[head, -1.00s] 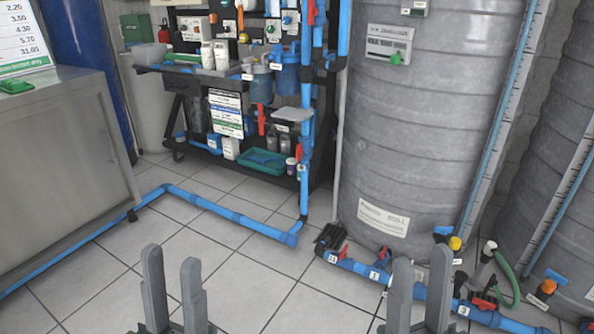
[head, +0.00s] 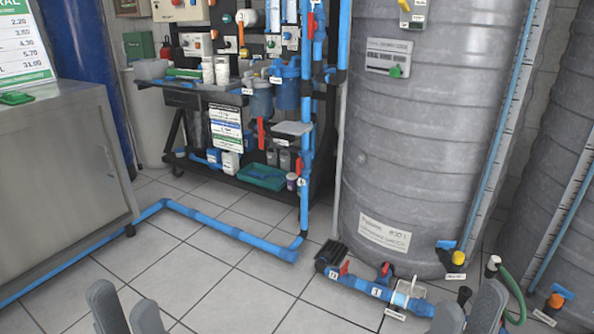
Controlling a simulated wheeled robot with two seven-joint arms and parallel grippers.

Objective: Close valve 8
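I cannot make out a tag reading 8 on any valve. A red-handled valve (head: 344,268) and another red-handled valve (head: 386,268) sit on the blue floor pipe before the grey tank. On the rack are a long red handle (head: 261,134), a lower red handle (head: 298,165) and an upper red handle (head: 311,24); their tags are too small to read. My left gripper (head: 127,312) is open and empty at the bottom left, over the floor. My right gripper (head: 469,314) is open at the bottom right, in front of the floor pipe, with no valve seen in its grasp.
A black rack (head: 290,198) with filters and bottles stands behind. A large grey tank (head: 420,150) is at right, beside another tank (head: 560,170). A steel cabinet (head: 60,170) is at left. Blue pipe (head: 215,225) crosses the floor. Tiled floor (head: 225,290) in front is free.

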